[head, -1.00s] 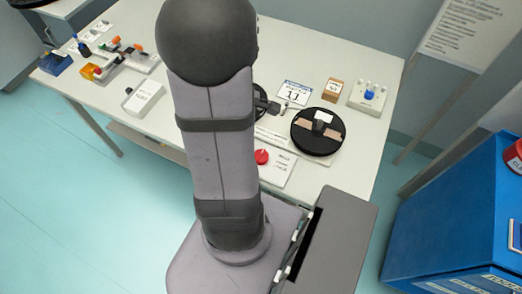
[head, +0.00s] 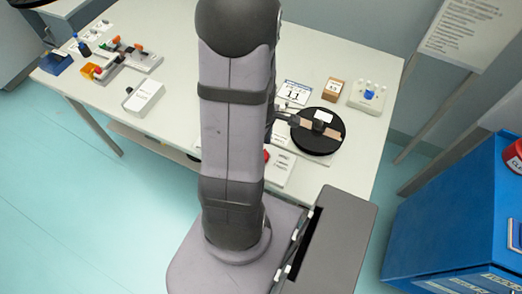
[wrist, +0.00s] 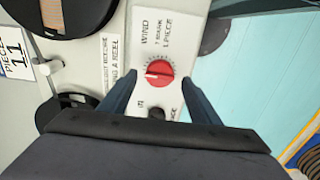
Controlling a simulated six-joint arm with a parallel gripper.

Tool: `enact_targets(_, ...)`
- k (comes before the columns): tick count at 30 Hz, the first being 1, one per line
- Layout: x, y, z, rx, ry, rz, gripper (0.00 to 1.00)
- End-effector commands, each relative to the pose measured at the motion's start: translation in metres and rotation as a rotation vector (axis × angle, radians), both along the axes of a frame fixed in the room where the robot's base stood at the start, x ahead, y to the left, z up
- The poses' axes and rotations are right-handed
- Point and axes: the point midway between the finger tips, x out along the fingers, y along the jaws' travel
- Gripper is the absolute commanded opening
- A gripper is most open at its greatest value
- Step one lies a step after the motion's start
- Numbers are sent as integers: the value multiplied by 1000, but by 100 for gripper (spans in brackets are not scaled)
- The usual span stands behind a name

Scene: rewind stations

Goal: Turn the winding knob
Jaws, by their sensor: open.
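The winding knob is a round red knob (wrist: 159,73) with a pale mark on it, on a white panel (wrist: 172,32) lettered "WIND" in the wrist view. In the head view only a sliver of the red knob (head: 266,155) shows beside my arm. My gripper (wrist: 157,82) is open, with its two dark fingers to the left and right of the knob in the wrist view. My gripper is hidden behind my arm in the head view.
A black reel (head: 318,131) stands just right of the panel, and a "11" card (head: 294,92) lies behind it. A brown box (head: 334,87) and a base with a blue knob (head: 369,95) stand at the back right. A blue cabinet (head: 455,215) is at the right.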

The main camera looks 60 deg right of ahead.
Motion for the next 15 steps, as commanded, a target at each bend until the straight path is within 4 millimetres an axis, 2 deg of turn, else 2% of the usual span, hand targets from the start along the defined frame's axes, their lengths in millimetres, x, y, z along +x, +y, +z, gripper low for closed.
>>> enact_targets(6, 0, 0, -19, 2, 0, 0, 57)
enact_targets(15, 0, 0, -27, -2, 0, 0, 57)
